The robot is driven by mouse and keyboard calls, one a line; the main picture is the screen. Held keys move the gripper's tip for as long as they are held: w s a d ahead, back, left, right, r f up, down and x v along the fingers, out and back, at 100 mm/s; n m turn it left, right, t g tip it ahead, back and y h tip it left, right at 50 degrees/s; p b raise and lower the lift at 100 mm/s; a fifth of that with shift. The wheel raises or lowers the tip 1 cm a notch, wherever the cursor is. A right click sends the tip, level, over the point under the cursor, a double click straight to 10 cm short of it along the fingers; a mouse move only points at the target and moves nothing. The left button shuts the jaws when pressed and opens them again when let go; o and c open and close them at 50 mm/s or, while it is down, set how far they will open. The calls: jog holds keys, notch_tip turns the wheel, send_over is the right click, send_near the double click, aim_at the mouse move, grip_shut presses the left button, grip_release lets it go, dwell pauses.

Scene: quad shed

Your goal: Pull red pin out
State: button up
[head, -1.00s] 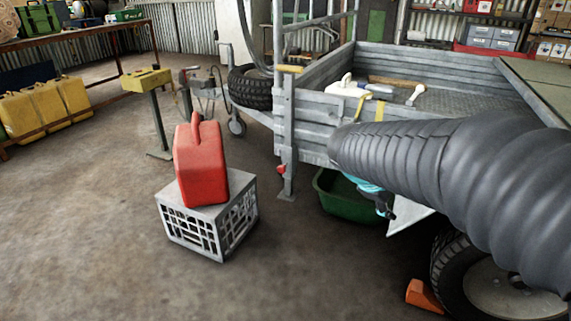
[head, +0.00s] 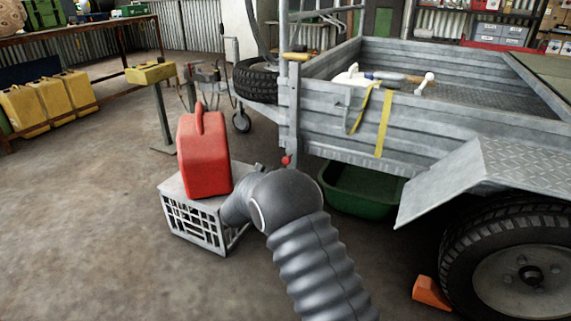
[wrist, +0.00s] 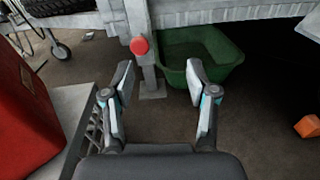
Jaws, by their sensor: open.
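The red pin (head: 287,160) shows as a small round red knob low on the upright post at the trailer's front corner. In the wrist view the red pin (wrist: 139,46) faces me, above and a little left of the middle. My gripper (wrist: 160,76) is open and empty. Its two fingers stand apart, with the pin beyond and above the left fingertip, not touching it. In the head view my arm hides the gripper.
A red fuel can (head: 204,152) stands on a grey crate (head: 176,187) left of my arm. A green tub (head: 358,192) sits under the trailer (head: 440,135). The trailer wheel (head: 510,265) and an orange chock (head: 430,292) are at the right.

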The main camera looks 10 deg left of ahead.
aim_at(285, 161)
jog(key=shift+n+t+y, duration=0.5)
jog(key=shift+n, duration=0.3)
jog(key=w, duration=0.4)
jog(key=w+d+f, duration=0.1)
jog(key=w, duration=0.4)
jog(key=w+f, duration=0.1)
jog(key=w, duration=0.3)
jog(key=shift+w+d+f+b, duration=0.1)
jog(key=shift+w+d+b, duration=0.1)
jog(key=shift+d+b, duration=0.15)
grip_shut()
